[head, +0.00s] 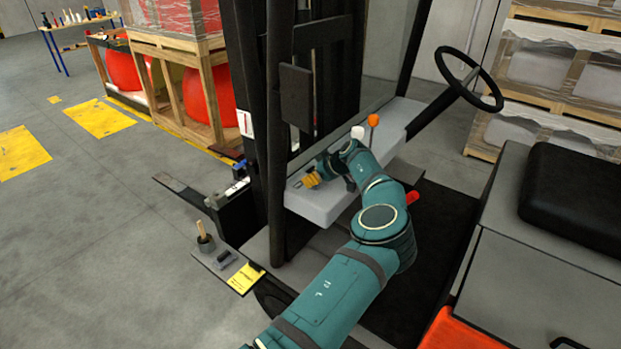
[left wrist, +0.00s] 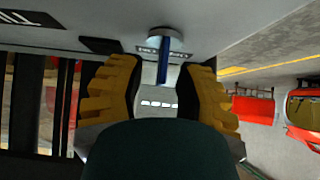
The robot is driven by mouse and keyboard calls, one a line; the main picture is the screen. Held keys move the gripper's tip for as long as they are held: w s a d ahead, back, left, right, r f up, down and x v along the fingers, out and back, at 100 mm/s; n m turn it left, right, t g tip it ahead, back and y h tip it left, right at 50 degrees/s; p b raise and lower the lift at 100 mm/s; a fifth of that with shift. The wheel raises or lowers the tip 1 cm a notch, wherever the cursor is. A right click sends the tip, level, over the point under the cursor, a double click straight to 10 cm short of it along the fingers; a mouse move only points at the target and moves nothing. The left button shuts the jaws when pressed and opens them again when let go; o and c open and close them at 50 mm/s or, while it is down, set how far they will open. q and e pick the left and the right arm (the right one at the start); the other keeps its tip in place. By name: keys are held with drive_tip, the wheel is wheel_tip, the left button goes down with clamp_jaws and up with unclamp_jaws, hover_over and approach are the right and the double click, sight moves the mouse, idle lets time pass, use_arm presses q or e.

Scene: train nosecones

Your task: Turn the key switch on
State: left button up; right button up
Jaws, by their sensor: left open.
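The key switch (left wrist: 166,38) shows in the left wrist view as a round silver disc on a pale grey panel. A thin blue key (left wrist: 162,73) sticks out from it. My left gripper (left wrist: 160,88) has two yellow ribbed fingers, open, one on each side of the key with a gap on both sides. In the head view my left gripper (head: 311,180) is at the forklift's grey dashboard (head: 322,205), near its left end. The key cannot be made out clearly there. My right gripper is not in view.
The steering wheel (head: 468,78) stands to the right of the dashboard. Levers with a white knob (head: 357,132) and an orange knob (head: 373,119) rise behind my left arm. A black mast post (head: 276,150) is just left of the gripper. The black seat (head: 577,192) is at the right.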

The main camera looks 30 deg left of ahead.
use_arm(q)
drive_tip(key=shift+x, duration=0.9)
clamp_jaws()
